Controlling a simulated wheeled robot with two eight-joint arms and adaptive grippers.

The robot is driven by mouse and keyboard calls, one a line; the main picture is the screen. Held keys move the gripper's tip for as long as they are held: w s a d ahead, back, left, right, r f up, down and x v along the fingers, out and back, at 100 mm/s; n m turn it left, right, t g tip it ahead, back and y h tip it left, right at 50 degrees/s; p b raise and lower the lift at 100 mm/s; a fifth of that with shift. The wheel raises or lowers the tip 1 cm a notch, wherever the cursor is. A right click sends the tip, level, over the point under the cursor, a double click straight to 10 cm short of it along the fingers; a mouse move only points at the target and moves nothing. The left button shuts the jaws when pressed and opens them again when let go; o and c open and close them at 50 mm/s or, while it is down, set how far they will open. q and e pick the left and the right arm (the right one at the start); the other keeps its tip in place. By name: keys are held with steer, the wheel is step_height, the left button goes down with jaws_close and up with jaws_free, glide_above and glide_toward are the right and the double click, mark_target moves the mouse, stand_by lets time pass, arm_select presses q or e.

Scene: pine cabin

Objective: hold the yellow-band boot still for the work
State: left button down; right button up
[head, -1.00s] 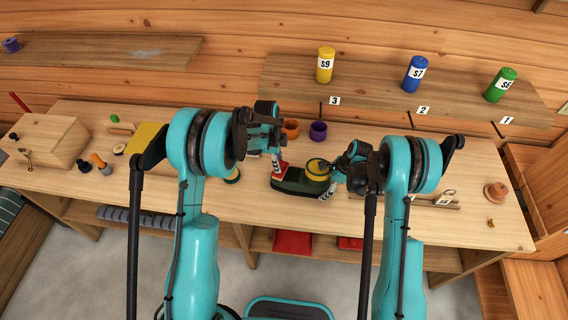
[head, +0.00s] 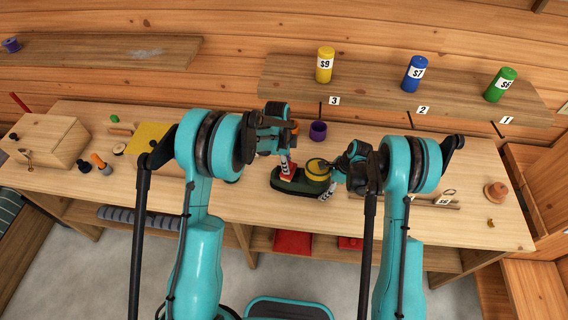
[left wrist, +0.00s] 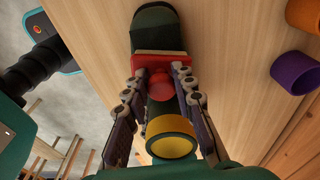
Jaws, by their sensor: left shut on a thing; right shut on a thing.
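The dark green boot (head: 291,187) lies on the bench with its yellow band (head: 317,167) around the upper opening, at the right. In the left wrist view its toe (left wrist: 153,32) is at the top and the yellow band (left wrist: 171,146) is at the bottom. My left gripper (head: 288,166) is shut on a red brush (head: 287,178), whose pale underside rests at the boot's front part. The red brush shows between the fingers in the left wrist view (left wrist: 161,82). My right gripper (head: 329,183) is shut on the boot at its yellow-band end; the exact contact is partly hidden.
A purple cup (head: 318,131) and a partly hidden orange cup (head: 295,127) stand behind the boot. A wooden block (head: 47,142) and small tools lie at left. Labelled yellow, blue and green cylinders stand on the shelf (head: 380,95) above. The bench front is mostly clear.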

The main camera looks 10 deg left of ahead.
arm_select(q)
steer(key=shift+w+a, duration=0.15)
steer(key=shift+a, duration=2.65)
step_height(320, 180, up, 8)
steer(key=shift+d, duration=0.1)
